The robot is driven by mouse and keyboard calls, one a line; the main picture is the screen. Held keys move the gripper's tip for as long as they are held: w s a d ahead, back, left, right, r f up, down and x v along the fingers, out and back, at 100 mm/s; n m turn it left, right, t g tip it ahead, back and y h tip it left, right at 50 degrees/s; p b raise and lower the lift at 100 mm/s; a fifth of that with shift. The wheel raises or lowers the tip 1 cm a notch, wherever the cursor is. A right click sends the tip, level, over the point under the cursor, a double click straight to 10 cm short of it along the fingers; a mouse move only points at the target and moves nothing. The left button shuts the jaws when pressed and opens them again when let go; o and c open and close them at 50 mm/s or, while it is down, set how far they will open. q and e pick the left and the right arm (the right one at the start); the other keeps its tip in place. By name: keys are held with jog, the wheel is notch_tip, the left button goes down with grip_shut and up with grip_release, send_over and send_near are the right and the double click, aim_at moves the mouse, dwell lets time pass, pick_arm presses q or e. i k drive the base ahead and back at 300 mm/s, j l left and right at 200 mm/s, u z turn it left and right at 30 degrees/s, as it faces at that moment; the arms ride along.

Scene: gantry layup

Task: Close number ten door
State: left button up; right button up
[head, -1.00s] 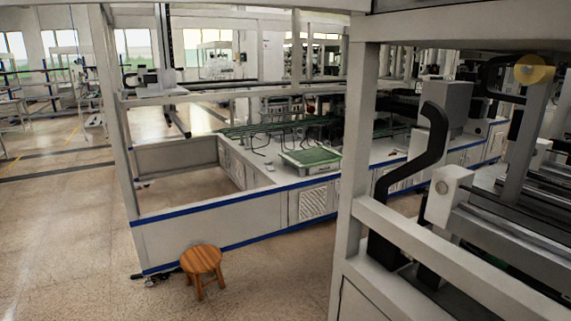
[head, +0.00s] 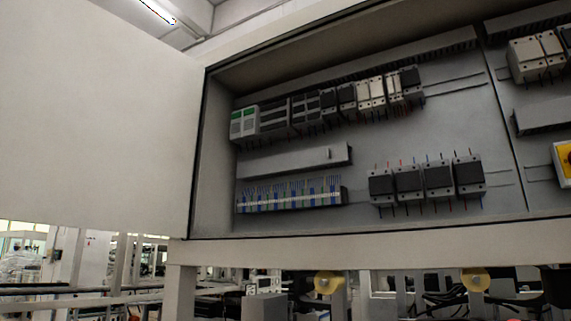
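A large pale cabinet door (head: 95,130) stands swung open at the left in the head view, hinged along the cabinet's left edge. No number shows on it, so I cannot tell whether it is door ten. The open electrical cabinet (head: 350,232) fills the middle and right. Inside are rows of breakers (head: 375,95), a terminal strip (head: 290,198) and several contactors (head: 425,180). The door's left and upper edges run out of or near the picture's edge. Neither of my grippers is in view.
Below the cabinet is a pale frame post (head: 180,290). Two yellow round parts, one at left (head: 329,282) and one at right (head: 476,279), show under the cabinet among machinery. A yellow switch plate (head: 563,163) sits at the right edge.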

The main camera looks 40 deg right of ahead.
aim_at(99, 115)
jog(key=z, duration=0.35)
jog(key=i+j+z, duration=0.1)
jog(key=j+z, duration=0.25)
jog(key=z, duration=0.15)
jog(key=j+z, duration=0.75)
jog(key=z, duration=0.2)
jog(key=j+z, duration=0.45)
